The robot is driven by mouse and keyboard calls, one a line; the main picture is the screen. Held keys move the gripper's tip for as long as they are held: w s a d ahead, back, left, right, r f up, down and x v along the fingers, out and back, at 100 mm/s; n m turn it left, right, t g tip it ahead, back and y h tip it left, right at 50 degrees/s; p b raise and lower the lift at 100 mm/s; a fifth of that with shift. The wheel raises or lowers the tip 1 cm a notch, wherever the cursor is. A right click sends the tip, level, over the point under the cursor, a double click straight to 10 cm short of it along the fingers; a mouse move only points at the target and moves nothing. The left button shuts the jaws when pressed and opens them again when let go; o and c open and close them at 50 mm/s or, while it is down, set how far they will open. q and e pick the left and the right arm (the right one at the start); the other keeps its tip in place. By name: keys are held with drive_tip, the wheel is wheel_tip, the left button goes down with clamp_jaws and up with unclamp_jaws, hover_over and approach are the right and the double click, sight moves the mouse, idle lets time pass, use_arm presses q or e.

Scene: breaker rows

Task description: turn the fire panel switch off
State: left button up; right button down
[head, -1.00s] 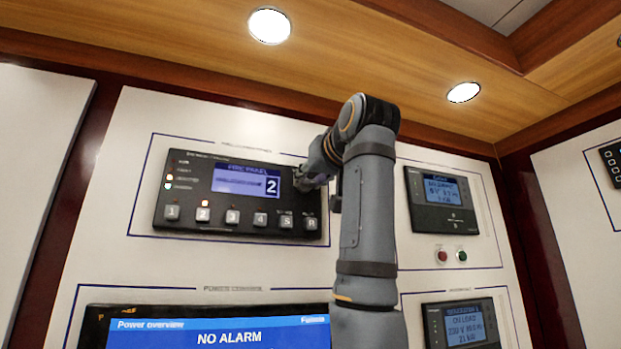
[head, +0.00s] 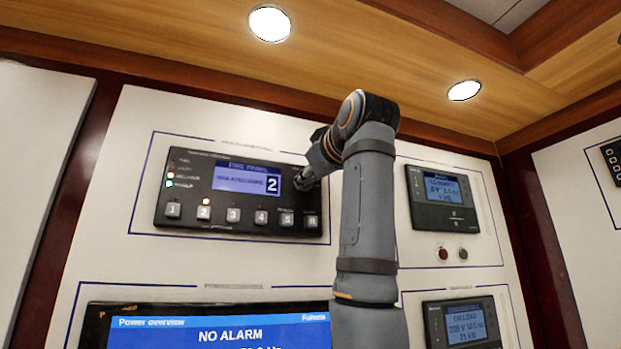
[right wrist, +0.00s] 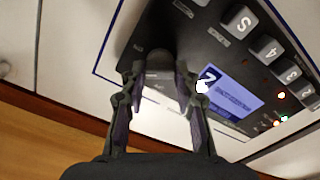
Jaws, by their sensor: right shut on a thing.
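The fire panel (head: 240,229) is a dark unit on the white wall in the head view. It has a lit blue screen (head: 232,180) with a large 2 and a row of numbered keys. My right gripper (head: 303,181) is at the panel's upper right, beside the screen. In the right wrist view, my right gripper (right wrist: 160,76) has its two fingers on either side of a dark round knob (right wrist: 160,57), the switch on the panel, and is shut on it. The fingers partly hide the knob, and its setting cannot be read. My left gripper is not in view.
A large screen reading NO ALARM (head: 228,336) is below. A smaller display unit (head: 455,217) is at the right, with a red button (head: 443,254) and a green button (head: 463,254) under it. A wooden ceiling with lamps is above.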

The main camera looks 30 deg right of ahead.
drive_tip(key=n, duration=1.1)
drive_tip(key=shift+a+f+b, duration=0.1)
drive_tip(key=shift+f+b, duration=0.2)
drive_tip(key=shift+b, duration=0.05)
drive_tip(key=shift+w+n, duration=0.1)
drive_tip(key=shift+n, duration=0.4)
drive_tip(key=c, duration=1.4)
unclamp_jaws()
drive_tip(key=o, duration=0.4)
drive_tip(key=shift+s, duration=0.2)
drive_tip(key=shift+a+r, duration=0.1)
drive_tip(key=shift+a, duration=0.05)
drive_tip(key=v, duration=1.2)
